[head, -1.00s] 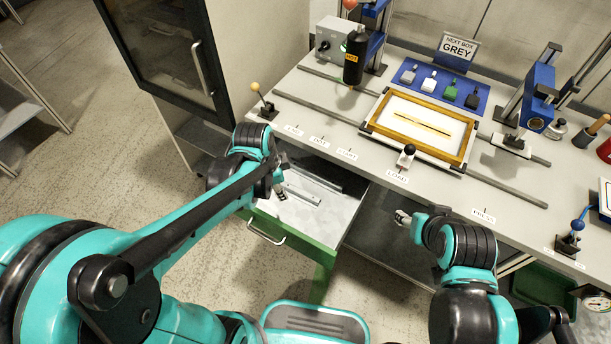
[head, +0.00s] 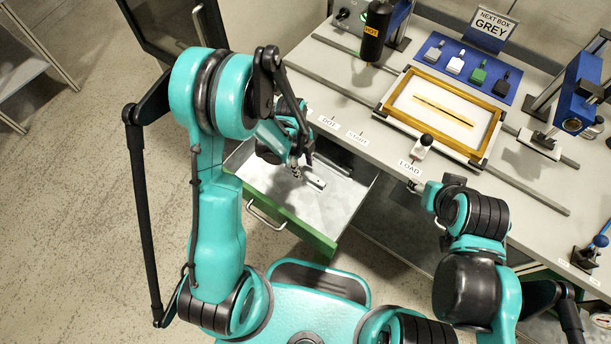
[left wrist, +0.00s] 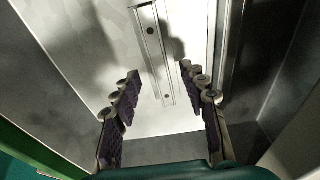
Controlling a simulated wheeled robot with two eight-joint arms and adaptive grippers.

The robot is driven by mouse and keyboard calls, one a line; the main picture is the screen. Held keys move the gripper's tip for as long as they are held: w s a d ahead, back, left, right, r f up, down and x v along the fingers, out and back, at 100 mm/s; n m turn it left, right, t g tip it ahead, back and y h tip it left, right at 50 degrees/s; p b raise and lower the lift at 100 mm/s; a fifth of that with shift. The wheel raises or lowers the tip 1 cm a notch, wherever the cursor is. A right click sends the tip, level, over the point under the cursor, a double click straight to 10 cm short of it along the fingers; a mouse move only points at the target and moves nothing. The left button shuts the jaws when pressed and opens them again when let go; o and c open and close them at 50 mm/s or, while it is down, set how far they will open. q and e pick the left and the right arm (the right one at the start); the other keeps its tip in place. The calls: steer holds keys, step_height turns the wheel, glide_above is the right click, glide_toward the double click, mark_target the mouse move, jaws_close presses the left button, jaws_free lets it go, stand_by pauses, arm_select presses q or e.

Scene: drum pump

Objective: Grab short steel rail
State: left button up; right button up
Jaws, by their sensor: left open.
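A steel rail with dark holes (left wrist: 152,45) lies on the drawer floor in the left wrist view. In the head view, a short metal piece (head: 316,183) shows in the open drawer, just right of my left gripper (head: 297,170). My left gripper is open and empty above the drawer. In the left wrist view its two ridged fingers (left wrist: 164,80) stand wide apart, with the rail's near end between them in the picture. I cannot tell the exact height gap. My right gripper (head: 436,208) is by the bench's front edge, and its jaws are unclear.
The open drawer (head: 290,226) has a green front and a handle. Its side walls stand close to the left gripper. The bench above holds a wooden frame (head: 490,143), a blue mat with several stamps (head: 433,55) and a black bottle (head: 375,35).

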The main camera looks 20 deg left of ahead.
mark_target(305, 175)
arm_select(q)
steer(key=f, duration=0.2)
steer(key=shift+d+f+b, duration=0.2)
steer(key=shift+f+b, duration=0.1)
steer(key=shift+f, duration=0.05)
steer(key=shift+r, duration=0.1)
steer(key=shift+c, duration=0.9)
jaws_close()
arm_select(e)
steer(key=shift+f, duration=0.65)
